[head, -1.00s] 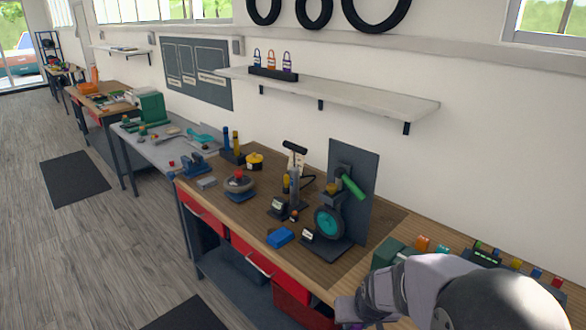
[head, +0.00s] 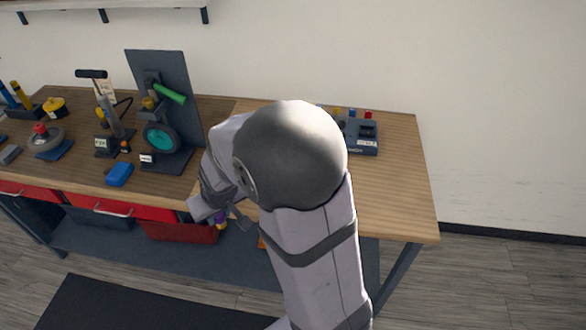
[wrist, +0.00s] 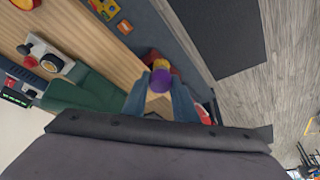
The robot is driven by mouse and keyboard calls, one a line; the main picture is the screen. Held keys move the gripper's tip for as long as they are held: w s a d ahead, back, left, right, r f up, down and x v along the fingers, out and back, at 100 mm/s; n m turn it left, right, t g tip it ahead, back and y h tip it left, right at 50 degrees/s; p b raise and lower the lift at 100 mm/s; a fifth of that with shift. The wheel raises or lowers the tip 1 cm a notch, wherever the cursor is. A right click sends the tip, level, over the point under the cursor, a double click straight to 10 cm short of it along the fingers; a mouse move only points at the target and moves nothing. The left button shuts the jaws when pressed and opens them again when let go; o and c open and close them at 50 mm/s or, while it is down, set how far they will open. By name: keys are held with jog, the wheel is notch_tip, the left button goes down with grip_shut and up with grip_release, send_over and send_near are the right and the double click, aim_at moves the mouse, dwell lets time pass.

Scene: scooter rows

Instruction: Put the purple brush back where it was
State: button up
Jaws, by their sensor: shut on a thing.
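The purple brush (wrist: 161,80) shows end-on in the wrist view as a round purple shape between my two fingertips. A yellow and red thing shows just beyond it; I cannot tell if it is part of the brush. My gripper (wrist: 160,100) is shut on the brush. In the head view a small purple patch of the brush (head: 221,219) shows at my gripper (head: 229,218), in front of the bench's front edge. My arm hides much of the bench behind it. I cannot tell from these frames which spot the brush came from.
The wooden bench (head: 395,195) has bare room at its right end. A grey device (head: 361,145) with coloured knobs stands at the back. A teal-hubbed wheel stand (head: 162,138) and a blue block (head: 119,174) are to the left. A green case (wrist: 85,100) lies near my gripper.

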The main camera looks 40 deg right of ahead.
jog(key=w+d+r+m+b, duration=0.1)
jog(key=w+d+m, duration=0.1)
jog(key=w+d, duration=0.4)
jog(key=w+d+r+m+h+b, duration=0.1)
jog(key=w+d+r, duration=0.1)
jog(key=w+d, duration=0.4)
jog(key=w+d+r+m+h+b, duration=0.1)
jog(key=w+d+m, duration=0.1)
jog(key=w+d, duration=0.4)
jog(key=shift+w+d+r+m+g, duration=0.3)
jog(key=shift+w+d+r, duration=0.05)
jog(key=shift+w, duration=0.1)
jog(key=s+d+f+m+h+b, duration=0.15)
jog(key=s+d, duration=0.25)
jog(key=d, duration=0.6)
jog(key=s+d+f+m+g+b, duration=0.1)
jog(key=s+d+f+m, duration=0.2)
jog(key=d, duration=0.7)
jog(key=s+d+f+m+b, duration=0.15)
jog(key=s+d, duration=0.25)
jog(key=d, duration=0.6)
jog(key=shift+n, duration=0.4)
jog(key=shift+s+a+f+p, duration=0.15)
jog(key=shift+f+p, duration=0.8)
jog(key=shift+f, duration=1.5)
jog(key=shift+s+a+f+p, duration=0.15)
jog(key=shift+f+p, duration=0.75)
jog(key=shift+f, duration=1.55)
jog(key=shift+w+f, duration=0.1)
jog(key=shift+f, duration=0.4)
